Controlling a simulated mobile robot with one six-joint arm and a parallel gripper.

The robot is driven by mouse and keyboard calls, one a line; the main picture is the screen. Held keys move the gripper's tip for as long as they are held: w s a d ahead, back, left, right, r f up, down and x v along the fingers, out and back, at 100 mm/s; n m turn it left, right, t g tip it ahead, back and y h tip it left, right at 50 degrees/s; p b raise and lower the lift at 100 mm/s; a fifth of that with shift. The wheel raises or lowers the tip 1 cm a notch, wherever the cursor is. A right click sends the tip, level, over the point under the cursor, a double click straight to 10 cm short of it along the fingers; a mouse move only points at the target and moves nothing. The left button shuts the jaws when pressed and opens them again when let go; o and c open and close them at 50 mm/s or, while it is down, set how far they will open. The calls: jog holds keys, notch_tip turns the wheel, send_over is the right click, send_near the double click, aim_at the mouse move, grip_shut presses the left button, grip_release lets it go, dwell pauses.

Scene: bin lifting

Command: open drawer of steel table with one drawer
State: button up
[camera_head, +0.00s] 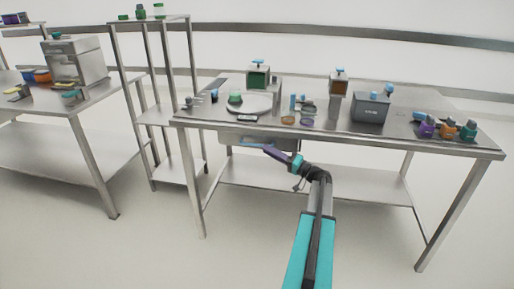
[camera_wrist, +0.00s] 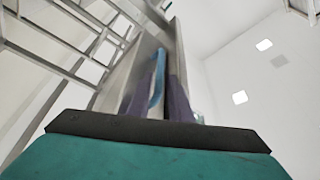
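The steel table (camera_head: 300,139) stands in the middle of the head view, with one drawer (camera_head: 228,137) hanging under the left part of its top. The drawer has a pale blue handle (camera_head: 250,144) on its front. The drawer looks closed or nearly so. My gripper (camera_head: 267,149), with purple fingers, reaches up to the right end of the handle. In the wrist view the blue handle (camera_wrist: 157,80) lies alongside the purple fingers (camera_wrist: 178,100), seemingly between them. The dark wrist edge hides the finger bases, and I cannot tell whether the fingers grip the handle.
Bins, jars, a round plate and small tools stand on the tabletop. A lower shelf (camera_head: 350,190) spans the table legs. A tall rack (camera_head: 160,115) stands left of the table, and another steel table (camera_head: 75,108) is farther left. The floor in front is clear.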

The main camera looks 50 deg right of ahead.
jog(key=shift+x, duration=2.65)
jog(key=shift+c, duration=0.5)
